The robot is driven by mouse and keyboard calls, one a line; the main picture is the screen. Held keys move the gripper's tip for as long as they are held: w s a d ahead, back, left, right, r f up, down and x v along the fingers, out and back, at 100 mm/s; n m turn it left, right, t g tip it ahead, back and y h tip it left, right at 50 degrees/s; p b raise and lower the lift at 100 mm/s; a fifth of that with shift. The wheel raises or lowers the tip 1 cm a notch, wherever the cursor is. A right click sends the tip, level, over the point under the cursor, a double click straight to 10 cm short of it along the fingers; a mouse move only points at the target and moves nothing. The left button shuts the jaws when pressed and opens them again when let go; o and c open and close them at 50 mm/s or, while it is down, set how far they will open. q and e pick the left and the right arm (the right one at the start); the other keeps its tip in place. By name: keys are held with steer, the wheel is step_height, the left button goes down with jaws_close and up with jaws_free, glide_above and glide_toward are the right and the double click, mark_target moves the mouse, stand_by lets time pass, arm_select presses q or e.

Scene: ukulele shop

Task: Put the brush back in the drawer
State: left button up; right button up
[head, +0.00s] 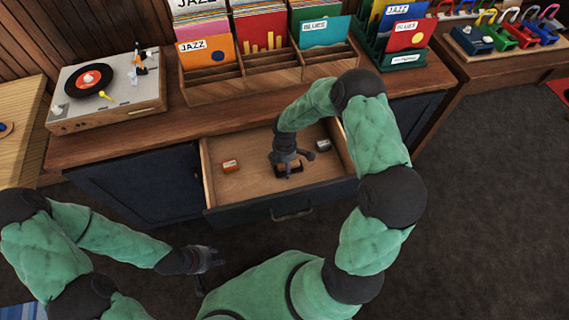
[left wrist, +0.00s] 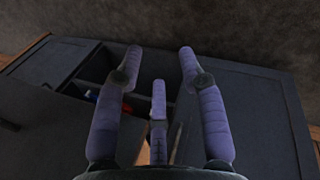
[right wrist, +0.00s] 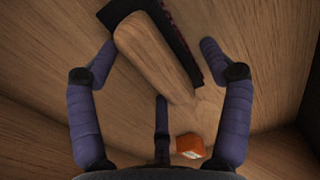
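The brush lies on the floor of the open drawer (head: 240,190). In the right wrist view the brush (right wrist: 152,55) shows a pale wooden body and dark bristles along one side. My right gripper (head: 287,168) reaches down into the drawer over the brush. Its fingers are spread to either side of the brush, and they do not look closed on it. In the head view the gripper hides much of the brush. My left gripper (head: 208,262) is open and empty, low in front of the cabinet and left of the drawer.
A record player (head: 110,92) and wooden record bins (head: 265,75) stand on the cabinet top. The carpet at right is clear.

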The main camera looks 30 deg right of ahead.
step_height(320, 180, up, 12)
steer(key=p, duration=0.5)
steer(key=shift+r, duration=0.15)
steer(key=shift+w, duration=0.1)
